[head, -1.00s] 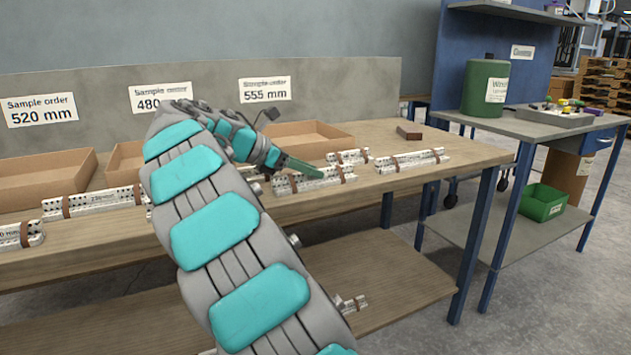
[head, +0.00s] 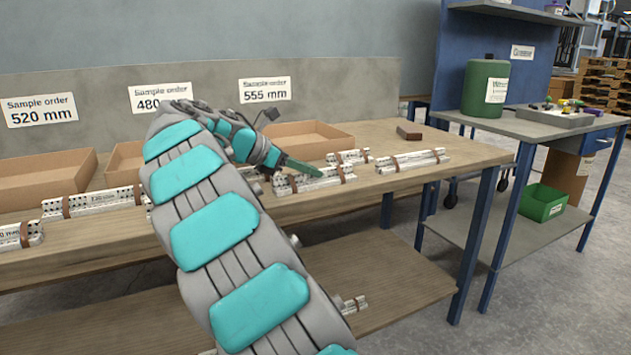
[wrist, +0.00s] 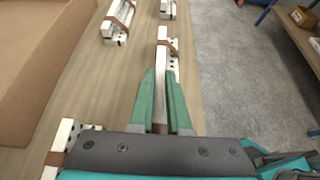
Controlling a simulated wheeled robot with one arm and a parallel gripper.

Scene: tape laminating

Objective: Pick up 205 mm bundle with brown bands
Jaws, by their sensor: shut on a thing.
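A white bundle with brown bands (head: 330,180) lies on the workbench near its front edge in the head view. It also shows in the wrist view (wrist: 162,60), running forward between my green fingers, with a brown band near its far end. Its length label cannot be read. My gripper (wrist: 160,76) is shut on this bundle, one finger along each side. In the head view my gripper (head: 303,167) reaches down to the bundle from the left. The bundle appears to rest on the bench still. The part of it under the gripper body is hidden.
Other banded bundles lie close by: one to the right (head: 412,160), one behind (head: 348,156) and one to the left (head: 95,202). Cardboard trays (head: 330,142) stand along the back. A small brown block (head: 409,132) lies at the back right. The bench's right end is clear.

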